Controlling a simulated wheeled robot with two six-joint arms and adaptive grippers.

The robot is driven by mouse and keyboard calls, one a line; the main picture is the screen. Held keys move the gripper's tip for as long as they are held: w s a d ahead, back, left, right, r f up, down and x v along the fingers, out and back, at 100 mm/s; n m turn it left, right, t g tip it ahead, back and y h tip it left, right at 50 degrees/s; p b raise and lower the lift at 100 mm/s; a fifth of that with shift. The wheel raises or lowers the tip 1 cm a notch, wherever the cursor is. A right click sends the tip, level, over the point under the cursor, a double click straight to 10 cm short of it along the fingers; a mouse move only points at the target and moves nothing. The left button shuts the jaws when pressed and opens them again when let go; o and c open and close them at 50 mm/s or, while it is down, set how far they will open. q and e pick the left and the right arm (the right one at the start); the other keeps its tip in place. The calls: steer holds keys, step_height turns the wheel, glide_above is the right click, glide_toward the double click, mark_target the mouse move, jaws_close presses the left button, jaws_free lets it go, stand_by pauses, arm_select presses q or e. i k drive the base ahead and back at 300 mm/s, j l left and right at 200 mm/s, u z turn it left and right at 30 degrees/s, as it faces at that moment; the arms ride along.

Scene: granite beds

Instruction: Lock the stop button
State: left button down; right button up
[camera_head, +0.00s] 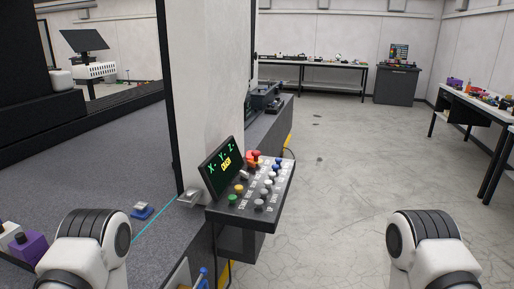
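A dark control panel (248,212) juts out from the granite bed, right of a pale column. A red button (253,156) stands at the panel's far end and looks like the stop button. It is small here, and I cannot tell its lock state. Several red, yellow, green, white, blue and grey knobs share the panel. A tilted screen (222,168) with green and yellow text stands at its left edge. Only rounded white and black links of my two arms show, at the lower left and lower right, apart from the panel. Neither gripper is in view.
The pale column (205,90) rises behind the panel. A blue item (142,210) and a purple block (28,246) lie on the grey bed at left. Tables with small items stand at the back and at right. The concrete floor (340,190) right of the panel is clear.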

mark_target(256, 153)
steer(key=i+l, duration=0.35)
steer(key=i+l+u, duration=0.1)
steer(key=i+l, duration=0.2)
steer(key=l, duration=0.3)
steer(key=i+l, duration=0.35)
steer(key=l, duration=0.15)
steer(key=i+l, duration=0.3)
steer(key=l, duration=0.15)
steer(key=u, duration=0.05)
